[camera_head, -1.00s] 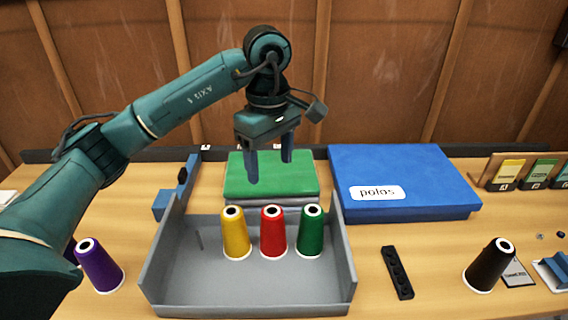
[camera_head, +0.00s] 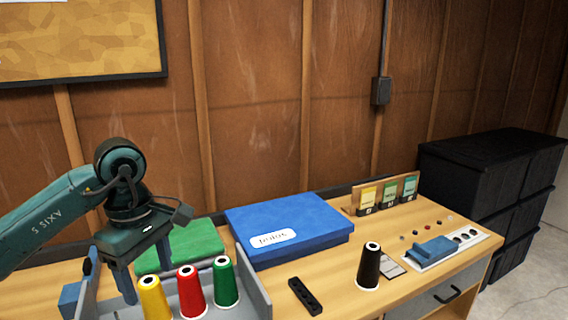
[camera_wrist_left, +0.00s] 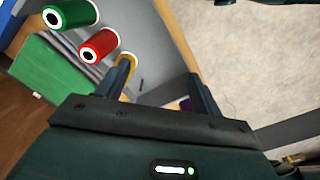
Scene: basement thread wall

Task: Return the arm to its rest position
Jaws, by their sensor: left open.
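The grey tray (camera_head: 255,290) holds a yellow cone (camera_head: 154,298), a red cone (camera_head: 191,293) and a green cone (camera_head: 226,283) standing in a row. The same cones show at the upper left of the wrist view. My right gripper is not in view.
A blue "polos" box (camera_head: 290,228) lies beside the green cloth (camera_head: 190,240). A black cone (camera_head: 369,268) and a black holed strip (camera_head: 305,296) are on the table right of the tray. Black crates (camera_head: 480,180) stand past the table's right end. Air above the table's middle is free.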

